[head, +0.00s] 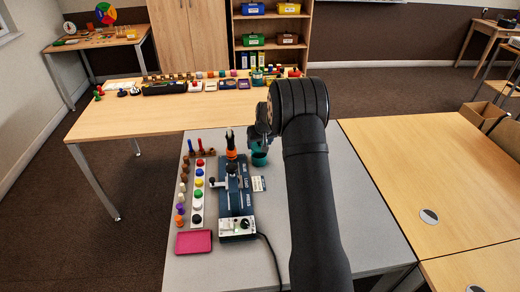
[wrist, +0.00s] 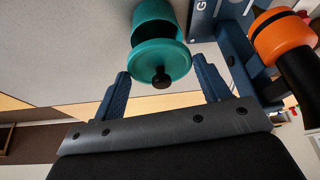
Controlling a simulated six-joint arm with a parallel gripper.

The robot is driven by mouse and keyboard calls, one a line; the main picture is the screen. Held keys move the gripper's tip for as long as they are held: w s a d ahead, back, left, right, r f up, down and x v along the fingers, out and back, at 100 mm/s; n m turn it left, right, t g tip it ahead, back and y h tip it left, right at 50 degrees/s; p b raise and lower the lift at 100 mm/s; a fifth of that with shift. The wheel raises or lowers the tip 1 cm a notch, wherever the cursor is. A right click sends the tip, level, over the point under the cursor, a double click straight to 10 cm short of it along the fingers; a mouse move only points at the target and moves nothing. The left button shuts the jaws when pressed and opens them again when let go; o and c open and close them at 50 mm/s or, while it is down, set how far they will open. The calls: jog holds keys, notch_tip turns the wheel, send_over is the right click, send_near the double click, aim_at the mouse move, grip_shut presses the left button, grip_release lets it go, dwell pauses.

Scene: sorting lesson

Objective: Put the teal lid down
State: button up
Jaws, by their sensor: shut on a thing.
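My gripper (wrist: 160,67) is shut on the teal lid (wrist: 172,58), a round disc with a black knob (wrist: 161,78), held between the two blue fingers in the wrist view. The teal pot (wrist: 155,14) shows just beyond the lid; whether the lid touches it I cannot tell. In the head view the teal pot (head: 259,158) stands on the grey table top, right of the blue device, with my gripper (head: 261,138) over it. My arm and gripper hide most of the lid there.
A blue device (head: 236,190) with an orange-and-black part (head: 231,153) stands close left of the pot. A strip of coloured knobs (head: 198,190) and a magenta tray (head: 194,241) lie further left. The grey table (head: 370,220) right of my arm is clear.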

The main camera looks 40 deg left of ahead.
jog(key=w+d+r, duration=0.3)
jog(key=d+r, duration=0.3)
jog(key=d, duration=0.4)
jog(key=s+d+f+n+g+h, duration=0.1)
jog(key=s+d+f+n+g, duration=0.15)
jog(key=s+d+n, duration=0.6)
jog(key=s+d+f+n+g, duration=0.1)
jog(key=s+d+n+g, duration=0.3)
jog(key=s+d+n, duration=0.5)
send_over(268, 209)
jog(key=w, duration=0.1)
jog(key=shift+n, duration=0.25)
jog(key=f, duration=0.4)
jog(key=d+f, duration=0.1)
jog(key=f, duration=0.2)
jog(key=shift+t, duration=0.25)
jog(key=shift+f, duration=2)
jog(key=o, duration=0.9)
jog(key=shift+f, duration=0.15)
jog(key=shift+o, duration=0.2)
